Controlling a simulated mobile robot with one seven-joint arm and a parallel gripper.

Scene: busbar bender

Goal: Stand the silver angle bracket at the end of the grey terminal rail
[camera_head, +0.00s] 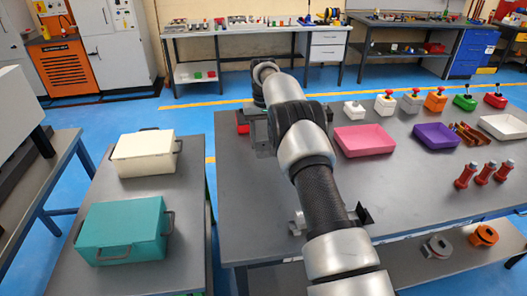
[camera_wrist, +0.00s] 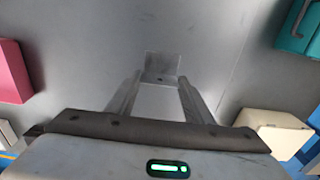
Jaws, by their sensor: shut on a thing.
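In the wrist view my gripper (camera_wrist: 161,79) points down at the grey table, its two fingers on either side of a small silver angle bracket (camera_wrist: 163,63). The fingers are shut on the bracket, whose upright plate shows beyond the tips. I cannot tell its height above the table. In the head view my arm covers most of the gripper and the bracket. A small silver piece (camera_head: 298,222) and a black angled piece (camera_head: 365,213) show on either side of my forearm near the table's front edge. I cannot make out the grey terminal rail; my arm may hide it.
A pink tray (camera_head: 364,140) and a purple tray (camera_head: 436,137) lie right of my arm. Several red posts (camera_head: 482,173) stand farther right. A teal case (camera_head: 122,232) and a cream case (camera_head: 146,153) sit on the left table. Bare tabletop (camera_head: 415,190) lies right of my forearm.

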